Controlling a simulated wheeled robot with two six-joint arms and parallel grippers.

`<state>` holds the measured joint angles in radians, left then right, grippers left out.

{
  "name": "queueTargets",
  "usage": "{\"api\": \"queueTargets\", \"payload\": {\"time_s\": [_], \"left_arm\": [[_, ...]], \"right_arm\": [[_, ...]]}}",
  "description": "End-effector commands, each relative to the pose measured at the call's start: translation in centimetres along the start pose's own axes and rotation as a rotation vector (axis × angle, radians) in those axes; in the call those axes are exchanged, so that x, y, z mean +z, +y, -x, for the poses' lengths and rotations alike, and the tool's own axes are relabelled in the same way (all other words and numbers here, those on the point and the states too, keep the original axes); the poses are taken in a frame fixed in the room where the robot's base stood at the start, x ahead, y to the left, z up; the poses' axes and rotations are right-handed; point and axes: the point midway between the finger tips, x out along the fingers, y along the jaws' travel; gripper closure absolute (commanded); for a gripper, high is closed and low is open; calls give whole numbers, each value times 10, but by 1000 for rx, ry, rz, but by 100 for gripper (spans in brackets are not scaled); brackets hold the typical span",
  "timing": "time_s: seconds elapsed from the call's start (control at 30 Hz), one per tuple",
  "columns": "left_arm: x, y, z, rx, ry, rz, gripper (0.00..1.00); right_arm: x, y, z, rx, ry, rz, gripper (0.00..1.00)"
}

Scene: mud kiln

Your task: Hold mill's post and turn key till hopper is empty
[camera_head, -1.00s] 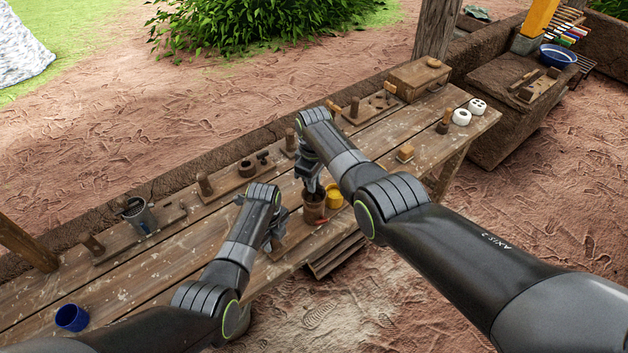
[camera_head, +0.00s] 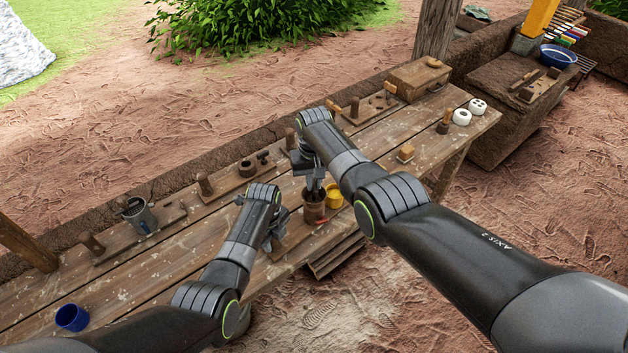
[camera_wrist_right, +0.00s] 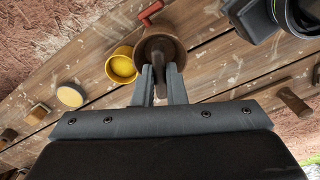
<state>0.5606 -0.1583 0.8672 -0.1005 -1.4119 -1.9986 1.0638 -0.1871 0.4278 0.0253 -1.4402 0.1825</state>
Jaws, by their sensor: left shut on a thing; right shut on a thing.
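The mill (camera_head: 314,211) is a brown, round-topped body near the bench's front edge; its open hopper (camera_wrist_right: 151,40) shows in the right wrist view. My right gripper (camera_head: 315,188) comes down from above and is shut on the key (camera_wrist_right: 174,82), a dark upright piece between its fingertips over the hopper. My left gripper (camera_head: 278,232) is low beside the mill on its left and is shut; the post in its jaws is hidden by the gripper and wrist. How much the hopper holds is not clear.
A yellow cup (camera_head: 334,199) stands close to the mill's right. A small red piece (camera_wrist_right: 150,12) lies by its front. Wooden fixtures line the bench's back, with a grey can (camera_head: 141,216) at left. A blue cup (camera_head: 72,318) stands far left. White pieces (camera_head: 461,117) sit at right.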

Motion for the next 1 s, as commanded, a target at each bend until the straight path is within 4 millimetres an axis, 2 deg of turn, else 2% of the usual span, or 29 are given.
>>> {"api": "queueTargets", "payload": {"time_s": [0.3, 0.73, 0.77, 0.9, 1.0], "left_arm": [[-1, -1, 0, -1, 2, -2, 100], [-1, 0, 0, -1, 2, -2, 100], [-1, 0, 0, -1, 2, -2, 100], [-1, 0, 0, -1, 1, -2, 100], [-1, 0, 0, -1, 1, -1, 100]], "right_arm": [[-1, 0, 1, -1, 5, -85, 100], [-1, 0, 1, -1, 5, -93, 100], [-1, 0, 1, -1, 4, -93, 87], [-1, 0, 1, 0, 3, -93, 69], [-1, 0, 0, 0, 2, -92, 66]]}}
